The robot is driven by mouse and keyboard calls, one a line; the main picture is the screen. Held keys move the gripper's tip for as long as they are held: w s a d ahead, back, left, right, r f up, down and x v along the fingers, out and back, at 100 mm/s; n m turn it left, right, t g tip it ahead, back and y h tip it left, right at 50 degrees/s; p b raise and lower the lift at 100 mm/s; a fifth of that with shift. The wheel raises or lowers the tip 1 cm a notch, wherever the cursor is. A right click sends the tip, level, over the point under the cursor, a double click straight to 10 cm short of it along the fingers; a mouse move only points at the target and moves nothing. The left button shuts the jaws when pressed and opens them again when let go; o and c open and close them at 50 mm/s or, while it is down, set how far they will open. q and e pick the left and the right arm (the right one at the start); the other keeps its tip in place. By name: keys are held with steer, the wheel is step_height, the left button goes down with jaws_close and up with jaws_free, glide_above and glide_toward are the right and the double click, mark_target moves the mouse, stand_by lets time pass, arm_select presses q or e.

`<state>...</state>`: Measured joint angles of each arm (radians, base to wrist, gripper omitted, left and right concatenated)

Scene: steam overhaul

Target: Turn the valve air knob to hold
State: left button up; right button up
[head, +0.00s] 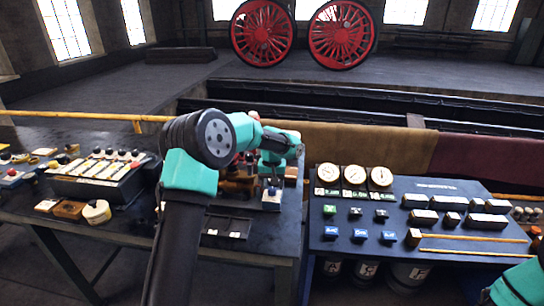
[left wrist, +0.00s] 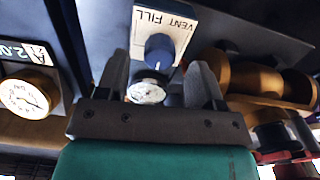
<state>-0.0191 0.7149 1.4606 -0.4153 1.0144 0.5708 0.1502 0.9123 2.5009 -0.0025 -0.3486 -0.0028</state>
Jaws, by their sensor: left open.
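The valve air knob (left wrist: 159,50) is a dark blue knob on a pale plate (left wrist: 184,24) that reads VENT and FILL, upside down in the left wrist view. A small white dial sits just beside it. In the head view the pale block with the knob (head: 271,198) stands on the left bench, below my left gripper (head: 272,180). My left gripper is open, and in the left wrist view its two fingers (left wrist: 160,80) stand on either side of the knob's line. My right gripper is out of view.
Brass and red fittings (left wrist: 255,78) stand close beside the knob. A gauge marked A (left wrist: 25,95) is on the other side. In the head view, a panel with gauges (head: 354,174) and labelled blocks stands to the right, across a gap. A switch box (head: 100,175) is at left.

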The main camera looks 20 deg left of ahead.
mark_target(272, 189)
arm_select(q)
step_height(272, 189, up, 15)
stand_by(0.4)
steer(key=shift+f, duration=0.1)
